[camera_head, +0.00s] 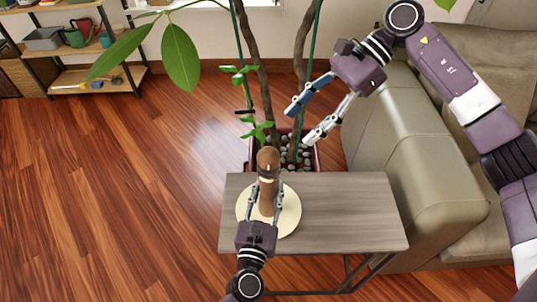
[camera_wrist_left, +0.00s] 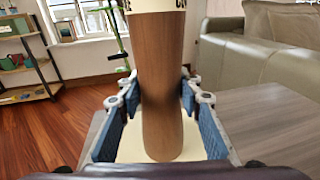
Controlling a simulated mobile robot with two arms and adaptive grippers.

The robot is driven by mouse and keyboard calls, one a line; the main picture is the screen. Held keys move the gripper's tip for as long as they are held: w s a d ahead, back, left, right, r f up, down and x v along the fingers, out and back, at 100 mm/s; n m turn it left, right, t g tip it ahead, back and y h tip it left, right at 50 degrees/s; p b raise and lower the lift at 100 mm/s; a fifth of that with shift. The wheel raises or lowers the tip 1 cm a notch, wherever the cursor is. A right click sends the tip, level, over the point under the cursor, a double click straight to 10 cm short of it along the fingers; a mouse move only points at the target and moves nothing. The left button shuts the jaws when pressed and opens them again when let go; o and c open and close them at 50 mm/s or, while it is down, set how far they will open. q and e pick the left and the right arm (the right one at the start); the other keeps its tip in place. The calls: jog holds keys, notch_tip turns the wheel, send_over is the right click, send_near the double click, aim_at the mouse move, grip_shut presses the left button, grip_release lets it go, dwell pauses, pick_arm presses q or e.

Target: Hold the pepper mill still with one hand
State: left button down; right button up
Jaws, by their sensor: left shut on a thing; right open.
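The pepper mill (camera_head: 268,163) is brown wood with a pale band and a rounded top. It stands upright on a round cream board (camera_head: 289,216) on a small grey side table. My left gripper (camera_head: 265,194) is shut on the mill's lower body, with one finger on each side. In the left wrist view the mill's brown body (camera_wrist_left: 160,85) fills the middle between the blue-padded fingers (camera_wrist_left: 160,100); its top is out of that view. My right gripper (camera_head: 303,122) is open and empty, above and to the right of the mill, in front of the plant stems.
The side table's grey top (camera_head: 350,210) is bare right of the board. A potted plant (camera_head: 255,155) stands behind the table, its stems close to my right gripper. A green-grey sofa (camera_head: 420,180) stands to the right. A shelf (camera_head: 95,75) stands at the back left.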

aim_at(275, 151)
jog(key=x, duration=1.2)
jog(key=c, duration=1.2)
jog(key=shift+s+m, duration=0.1)
jog(key=shift+m, duration=0.2)
